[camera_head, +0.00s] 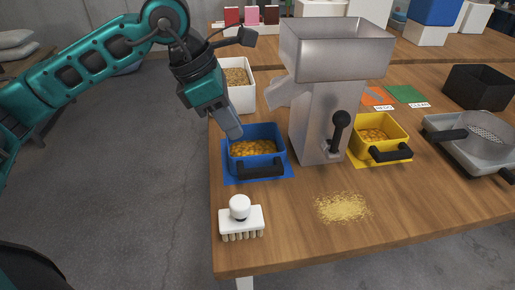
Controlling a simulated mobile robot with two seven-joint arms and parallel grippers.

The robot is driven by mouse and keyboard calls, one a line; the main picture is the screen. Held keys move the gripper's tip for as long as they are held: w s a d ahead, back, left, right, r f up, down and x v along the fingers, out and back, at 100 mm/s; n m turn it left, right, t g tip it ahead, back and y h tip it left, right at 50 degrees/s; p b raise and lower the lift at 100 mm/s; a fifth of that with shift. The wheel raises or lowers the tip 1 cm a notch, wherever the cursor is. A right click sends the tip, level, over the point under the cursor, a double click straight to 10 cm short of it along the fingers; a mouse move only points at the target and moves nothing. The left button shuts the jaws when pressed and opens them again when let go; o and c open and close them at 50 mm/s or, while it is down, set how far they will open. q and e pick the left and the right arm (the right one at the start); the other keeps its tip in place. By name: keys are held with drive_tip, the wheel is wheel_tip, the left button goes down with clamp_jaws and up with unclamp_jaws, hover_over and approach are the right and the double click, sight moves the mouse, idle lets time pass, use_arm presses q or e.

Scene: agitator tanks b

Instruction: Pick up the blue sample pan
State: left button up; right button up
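The blue sample pan (279,157) stands upright on a blue mat (231,177) near the table's left edge. It holds golden-yellow grains, and its black handle (260,169) faces the front. My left gripper (235,135) points down at the pan's back left corner. Its grey fingers overlap the rim in the picture; I cannot tell whether they touch it. The fingers show as one narrow block, so the gap between them is hidden. My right gripper is not in view.
A metal hopper machine (318,115) with a black lever stands right of the pan. A yellow pan (396,134) and a sieve tray (447,140) are farther right. A white brush (241,219) and spilled grains (343,207) lie in front. A white bin (243,98) stands behind.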

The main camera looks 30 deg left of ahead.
sight(256, 157)
use_arm(q)
drive_tip(key=x, duration=0.5)
drive_tip(key=shift+d+f, duration=0.2)
drive_tip(key=shift+w+b+x, duration=0.2)
drive_tip(key=shift+b+x, duration=0.15)
drive_tip(key=shift+x, duration=2.35)
drive_tip(key=shift+d, duration=0.1)
drive_tip(key=shift+r, duration=0.1)
drive_tip(key=shift+c, duration=0.2)
clamp_jaws()
